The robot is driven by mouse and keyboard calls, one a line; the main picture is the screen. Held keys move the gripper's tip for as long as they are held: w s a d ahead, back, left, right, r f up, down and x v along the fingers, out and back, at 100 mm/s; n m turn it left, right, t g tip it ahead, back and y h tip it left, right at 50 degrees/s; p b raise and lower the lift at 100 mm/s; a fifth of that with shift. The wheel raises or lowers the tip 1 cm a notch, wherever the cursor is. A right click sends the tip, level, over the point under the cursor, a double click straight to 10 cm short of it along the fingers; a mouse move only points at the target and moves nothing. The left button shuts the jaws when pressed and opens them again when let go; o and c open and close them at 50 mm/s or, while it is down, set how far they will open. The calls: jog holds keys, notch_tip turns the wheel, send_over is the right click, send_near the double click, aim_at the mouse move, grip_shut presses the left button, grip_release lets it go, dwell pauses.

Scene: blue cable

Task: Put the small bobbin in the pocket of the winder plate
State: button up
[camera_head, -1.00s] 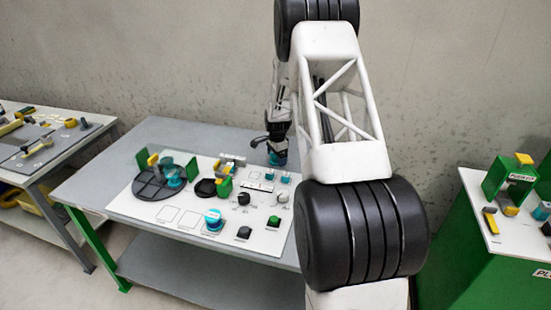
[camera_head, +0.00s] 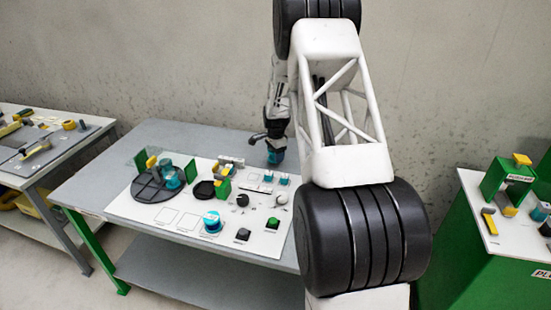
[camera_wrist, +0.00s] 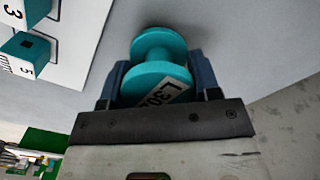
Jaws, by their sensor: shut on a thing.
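My gripper (camera_wrist: 159,80) is shut on a teal bobbin (camera_wrist: 158,48). In the wrist view, the bobbin has two round flanges, a narrower waist and a white label on the near flange, partly hidden by the gripper. In the head view, the held bobbin (camera_head: 275,157) shows small below my gripper (camera_head: 276,149), by the right back edge of the white board. I cannot tell whether it touches the table. A large dark round plate (camera_head: 148,191) and a smaller dark round recess or dish (camera_head: 203,190) lie on the board's left half. I cannot tell which holds the pocket.
A teal spool (camera_head: 172,177) stands on the dark plate, beside green uprights (camera_head: 141,161). Another teal spool (camera_head: 212,222) stands at the board's front. Small teal blocks (camera_head: 268,177), knobs and a green button (camera_head: 272,223) crowd the right half. Grey table (camera_head: 165,135) is clear behind.

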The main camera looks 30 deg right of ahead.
notch_tip(320, 180, up, 8)
jog(key=shift+f, duration=0.1)
dwell(0.9)
jog(key=a+r+n, duration=0.1)
jog(key=a+n, duration=1.1)
jog(key=a, duration=0.6)
jog(key=r+n, duration=0.1)
jog(key=n, duration=1)
send_over(205, 188)
jog(key=shift+r, duration=0.1)
jog(key=shift+f, duration=3.15)
